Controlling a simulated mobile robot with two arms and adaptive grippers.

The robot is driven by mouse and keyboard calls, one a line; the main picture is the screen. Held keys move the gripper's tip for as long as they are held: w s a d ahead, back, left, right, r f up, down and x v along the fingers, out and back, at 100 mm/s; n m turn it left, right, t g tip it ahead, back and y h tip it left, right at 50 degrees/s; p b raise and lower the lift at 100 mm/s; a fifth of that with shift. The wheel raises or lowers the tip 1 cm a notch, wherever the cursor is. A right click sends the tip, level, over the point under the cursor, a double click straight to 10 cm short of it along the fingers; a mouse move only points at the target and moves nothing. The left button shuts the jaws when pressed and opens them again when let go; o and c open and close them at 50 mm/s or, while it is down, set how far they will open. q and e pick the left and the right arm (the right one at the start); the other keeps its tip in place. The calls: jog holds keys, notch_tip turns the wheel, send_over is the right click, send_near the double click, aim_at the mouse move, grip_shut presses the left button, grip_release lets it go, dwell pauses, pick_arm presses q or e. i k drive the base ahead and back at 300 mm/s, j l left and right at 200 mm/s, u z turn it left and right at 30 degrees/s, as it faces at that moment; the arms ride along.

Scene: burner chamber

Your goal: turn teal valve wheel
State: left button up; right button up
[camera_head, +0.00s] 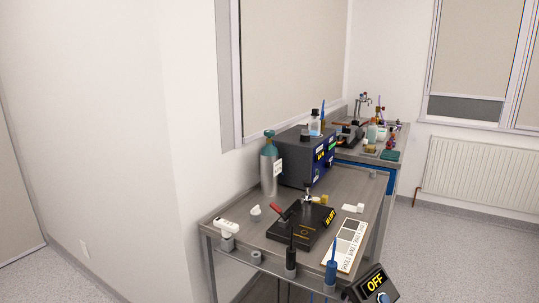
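A grey gas cylinder (269,172) stands upright on the grey workbench, near its back left edge. The teal valve wheel (269,133) sits on top of the cylinder. A white label is on the cylinder's right side. The wheel is small in the picture, so I cannot tell how far it is turned. Neither of my grippers shows in the head view, and nothing is seen touching the wheel.
A dark instrument box (305,154) stands close to the right of the cylinder. On the bench (233,211) in front are a black device (304,232) with a red lever, and a white label card (345,247). A wall is close behind. Open floor lies right.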

aim_at(268, 134)
jog(key=i+l+u, duration=0.1)
jog(key=i+l, duration=0.25)
jog(key=l, duration=0.25)
jog(key=i+l+u, duration=0.25)
jog(key=l, duration=0.4)
jog(key=i+l, duration=0.25)
jog(key=i+l+u, duration=0.15)
jog(key=l, duration=0.3)
jog(key=i+l+u, duration=0.1)
jog(key=l, duration=0.25)
